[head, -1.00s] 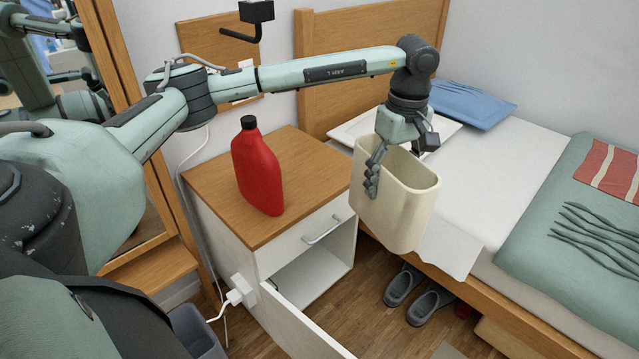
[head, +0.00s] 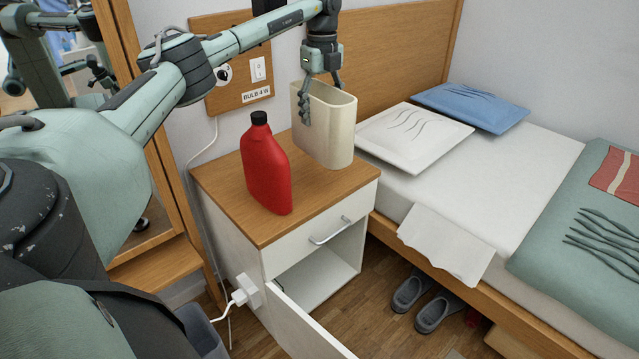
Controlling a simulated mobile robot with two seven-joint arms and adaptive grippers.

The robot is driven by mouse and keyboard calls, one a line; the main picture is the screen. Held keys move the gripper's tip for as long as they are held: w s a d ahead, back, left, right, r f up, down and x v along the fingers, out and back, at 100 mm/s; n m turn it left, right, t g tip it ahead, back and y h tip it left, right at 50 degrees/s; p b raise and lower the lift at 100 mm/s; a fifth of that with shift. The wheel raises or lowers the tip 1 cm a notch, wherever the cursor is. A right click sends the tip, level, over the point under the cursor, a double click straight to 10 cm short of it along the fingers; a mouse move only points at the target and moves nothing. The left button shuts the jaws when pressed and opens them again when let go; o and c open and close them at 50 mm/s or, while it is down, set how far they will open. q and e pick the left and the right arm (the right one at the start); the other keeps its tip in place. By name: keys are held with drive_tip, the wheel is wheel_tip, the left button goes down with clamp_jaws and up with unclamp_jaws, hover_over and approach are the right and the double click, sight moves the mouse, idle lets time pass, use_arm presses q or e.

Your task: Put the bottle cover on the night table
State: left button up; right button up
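My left gripper (head: 322,98) is shut on the wall of a cream, open-topped container (head: 328,128), which seems to be the bottle cover. The container is upright over the back right part of the night table (head: 222,187); I cannot tell whether its base touches the top. A red bottle (head: 266,170) with a black cap stands upright on the wooden top, to the left of the container. The night table has a closed drawer with a metal handle and an open lower door. My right gripper is not in view.
The open door (head: 308,325) sticks out at the front of the night table. The bed (head: 400,190) with a white pillow (head: 415,138) stands to the right. Grey slippers (head: 432,312) lie on the floor. A wall panel with a switch (head: 257,69) is behind.

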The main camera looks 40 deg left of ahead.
sight(319, 145)
use_arm(q)
drive_tip(key=shift+n, duration=0.4)
drive_tip(key=f, duration=0.6)
drive_tip(key=shift+s+a, duration=0.1)
drive_tip(key=shift+a, duration=0.15)
wheel_tip(319, 145, down, 4)
drive_tip(key=shift+r, duration=0.15)
drive_tip(key=shift+f, duration=0.2)
drive_tip(key=shift+r, duration=0.1)
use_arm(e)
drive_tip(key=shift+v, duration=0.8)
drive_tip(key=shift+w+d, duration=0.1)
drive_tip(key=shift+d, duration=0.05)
use_arm(q)
drive_tip(key=o, duration=1.4)
drive_tip(key=shift+c, duration=0.2)
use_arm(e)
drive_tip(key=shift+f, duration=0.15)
